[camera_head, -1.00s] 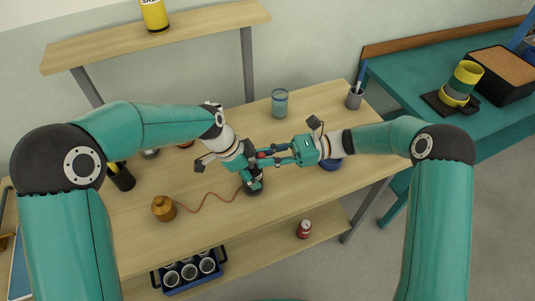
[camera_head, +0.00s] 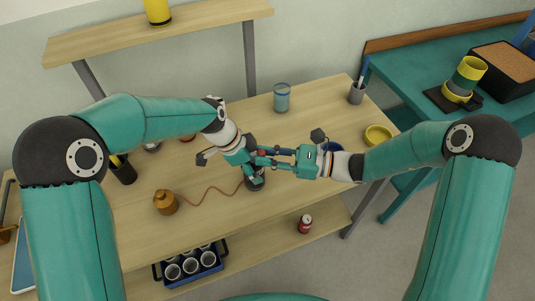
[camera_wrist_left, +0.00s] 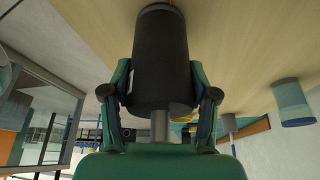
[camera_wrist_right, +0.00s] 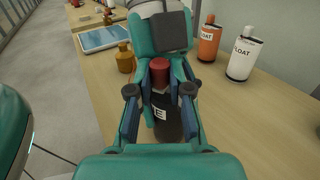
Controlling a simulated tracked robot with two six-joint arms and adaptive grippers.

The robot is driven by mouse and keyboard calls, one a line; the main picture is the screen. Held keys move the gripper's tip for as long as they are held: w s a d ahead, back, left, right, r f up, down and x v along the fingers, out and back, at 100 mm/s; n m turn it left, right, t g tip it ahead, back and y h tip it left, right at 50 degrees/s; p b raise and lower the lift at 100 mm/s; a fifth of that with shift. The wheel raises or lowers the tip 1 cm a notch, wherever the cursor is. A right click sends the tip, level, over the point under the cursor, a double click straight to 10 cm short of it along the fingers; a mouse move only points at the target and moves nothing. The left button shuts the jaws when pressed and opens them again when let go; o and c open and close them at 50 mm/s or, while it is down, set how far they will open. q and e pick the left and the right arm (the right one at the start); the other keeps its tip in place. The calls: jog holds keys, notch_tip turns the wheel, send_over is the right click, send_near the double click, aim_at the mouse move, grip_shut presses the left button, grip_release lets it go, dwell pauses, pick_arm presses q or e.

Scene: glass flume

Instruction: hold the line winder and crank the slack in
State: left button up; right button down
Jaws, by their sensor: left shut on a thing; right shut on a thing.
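The line winder (camera_head: 256,184) stands on the wooden table, its dark base showing below my grippers. Its black body fills the middle of the left wrist view (camera_wrist_left: 160,62). My left gripper (camera_head: 252,172) is shut around this body. In the right wrist view, a red knob (camera_wrist_right: 159,72) and the dark body with a letter E (camera_wrist_right: 166,118) show between the fingers. My right gripper (camera_head: 264,157) is shut at the red knob, its fingertips close to the left gripper. An orange line (camera_head: 212,190) runs loosely curved to a brown-orange weight-like pot (camera_head: 165,202). The crank arm is mostly hidden.
A blue glass (camera_head: 282,98) and a grey pen cup (camera_head: 356,94) stand at the back. A yellow bowl (camera_head: 378,135) is near the right edge. A dark cup (camera_head: 123,172) stands at left. The lower shelf holds a blue crate (camera_head: 190,278) and a red can (camera_head: 305,224).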

jog(key=c, duration=1.1)
grip_release()
jog(key=shift+o, duration=0.2)
jog(key=v, duration=1.2)
jog(key=shift+f, duration=0.1)
